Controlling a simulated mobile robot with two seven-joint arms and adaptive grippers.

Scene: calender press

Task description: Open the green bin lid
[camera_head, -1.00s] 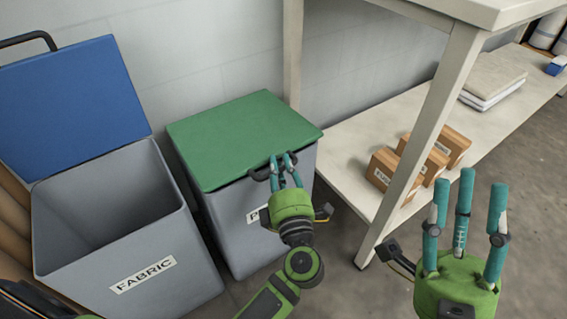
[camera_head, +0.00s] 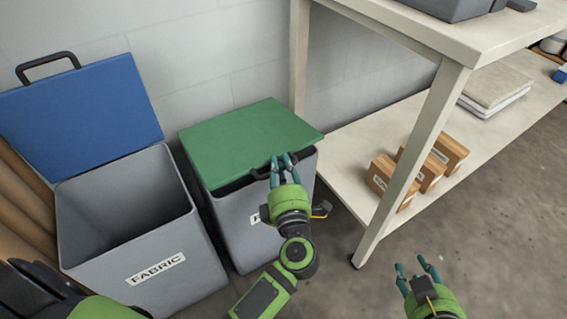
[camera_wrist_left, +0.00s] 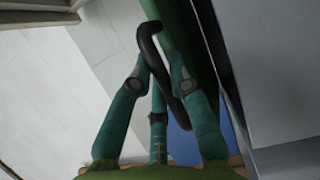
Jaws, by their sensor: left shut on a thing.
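The green bin lid (camera_head: 245,140) sits over a grey bin (camera_head: 246,225) in the head view. Its front edge is raised a little, with a dark gap beneath it. My left gripper (camera_head: 284,160) is shut on the lid's black handle (camera_head: 259,174) at the front edge. In the left wrist view the handle (camera_wrist_left: 152,45) runs between the teal fingers, beside the green lid (camera_wrist_left: 183,30). My right gripper (camera_head: 417,268) is at the lower right, fingers apart and empty. The bin's label is partly hidden by my left gripper.
A grey bin labelled FABRIC (camera_head: 155,270) stands at the left, its blue lid (camera_head: 80,115) open. A pale shelf table (camera_head: 345,180) stands close on the right, with small labelled boxes (camera_head: 425,172) on its lower shelf. Floor is free in front of the shelf.

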